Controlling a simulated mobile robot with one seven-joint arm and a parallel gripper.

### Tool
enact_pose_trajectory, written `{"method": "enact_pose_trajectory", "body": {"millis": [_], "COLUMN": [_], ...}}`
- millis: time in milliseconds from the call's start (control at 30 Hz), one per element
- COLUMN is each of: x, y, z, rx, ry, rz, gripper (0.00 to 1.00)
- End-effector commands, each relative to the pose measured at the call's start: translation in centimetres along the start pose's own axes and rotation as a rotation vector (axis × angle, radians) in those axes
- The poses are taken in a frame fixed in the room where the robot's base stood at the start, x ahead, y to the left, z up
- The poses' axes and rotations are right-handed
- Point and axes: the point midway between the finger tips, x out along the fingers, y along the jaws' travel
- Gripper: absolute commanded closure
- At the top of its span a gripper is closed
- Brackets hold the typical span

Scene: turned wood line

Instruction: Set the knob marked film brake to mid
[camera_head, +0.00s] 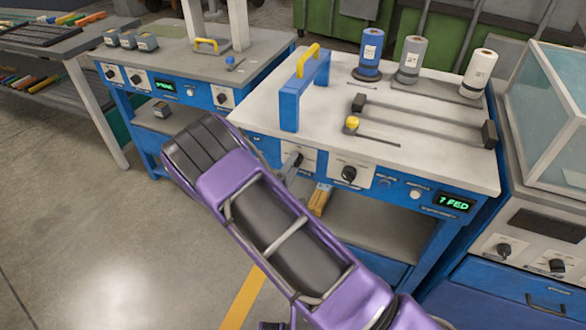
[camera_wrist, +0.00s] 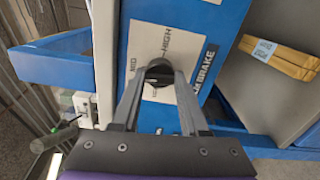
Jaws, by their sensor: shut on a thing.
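The film brake knob (camera_wrist: 158,69) is black and sits on a white plate (camera_wrist: 178,42) on a blue panel. MID and HIGH show on the plate; the lettering "BRAKE" shows beside it, partly hidden by a finger. My gripper (camera_wrist: 160,80) is shut on the knob, one finger on each side. I cannot tell which mark the knob points to. In the head view my gripper (camera_head: 292,164) reaches the front panel of the middle bench, and the knob is mostly hidden there.
A second black knob (camera_head: 349,173) is to the right on the same panel, with a green display (camera_head: 454,203) beyond it. A blue frame with a yellow top (camera_head: 290,105) stands on the bench. A yellowish packet (camera_wrist: 282,57) lies on the shelf below.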

Motion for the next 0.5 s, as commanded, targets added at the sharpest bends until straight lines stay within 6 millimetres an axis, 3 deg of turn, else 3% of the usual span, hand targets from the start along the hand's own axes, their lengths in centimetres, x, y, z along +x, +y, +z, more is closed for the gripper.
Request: {"method": "enact_pose_trajectory", "body": {"millis": [500], "x": [-0.07], "y": [-0.08], "z": [0.0], "rx": [0.111], "ry": [0.0], "rz": [-0.002], "gripper": [1.0]}}
